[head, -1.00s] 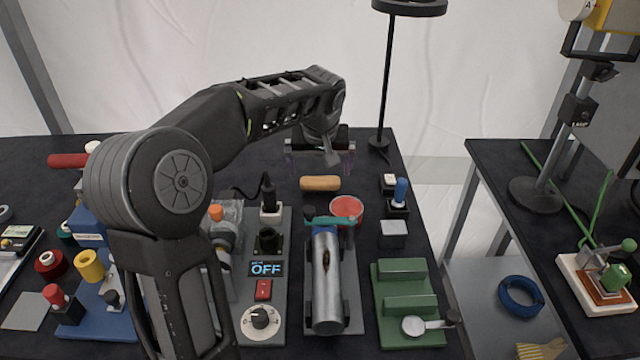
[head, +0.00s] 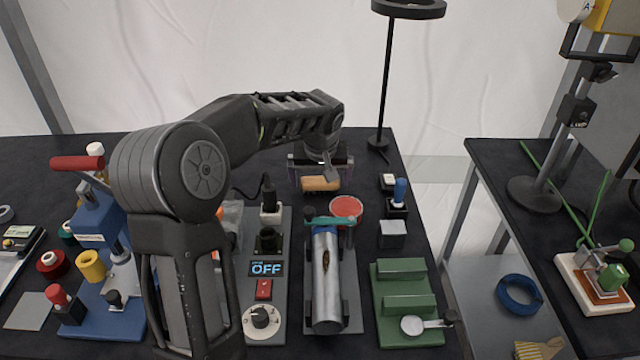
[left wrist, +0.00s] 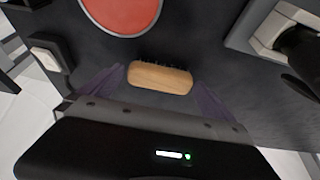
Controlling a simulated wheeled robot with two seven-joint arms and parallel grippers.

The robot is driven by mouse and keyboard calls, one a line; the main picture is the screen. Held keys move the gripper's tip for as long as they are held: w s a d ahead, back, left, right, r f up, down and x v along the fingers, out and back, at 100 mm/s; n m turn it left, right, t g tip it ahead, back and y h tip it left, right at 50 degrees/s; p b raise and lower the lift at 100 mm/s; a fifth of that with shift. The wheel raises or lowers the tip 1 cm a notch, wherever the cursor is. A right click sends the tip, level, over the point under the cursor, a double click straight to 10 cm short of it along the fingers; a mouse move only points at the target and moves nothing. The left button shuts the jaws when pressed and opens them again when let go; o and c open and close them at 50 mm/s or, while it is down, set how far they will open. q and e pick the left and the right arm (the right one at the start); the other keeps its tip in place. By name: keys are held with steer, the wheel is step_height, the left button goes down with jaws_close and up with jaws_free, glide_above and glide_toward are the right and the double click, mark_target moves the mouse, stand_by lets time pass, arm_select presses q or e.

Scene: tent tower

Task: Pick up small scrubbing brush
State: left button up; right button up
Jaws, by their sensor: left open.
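The small scrubbing brush (head: 320,184) has a light wooden back and lies on the dark table, behind the red round dish. In the left wrist view the brush (left wrist: 160,77) lies crosswise, with dark bristles along its far side. My left gripper (head: 320,178) is at the brush, open. In the left wrist view its two purplish fingers (left wrist: 162,88) stand either side of the brush, with a gap at each end. I cannot tell how far the fingertips are above the table. My right gripper is not in view.
The red round dish (head: 346,208) is just in front of the brush. A black plug on a white socket (head: 270,212) stands to the left, and a blue-handled item (head: 399,195) to the right. A lamp pole (head: 387,90) rises at the back right.

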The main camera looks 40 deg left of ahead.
mark_target(320, 182)
arm_select(q)
steer(key=shift+c, duration=0.6)
steer(key=c, duration=1.1)
steer(key=shift+o, duration=0.2)
step_height(320, 182, up, 10)
steer(key=o, duration=0.7)
steer(key=c, duration=0.6)
steer(key=shift+o, duration=0.2)
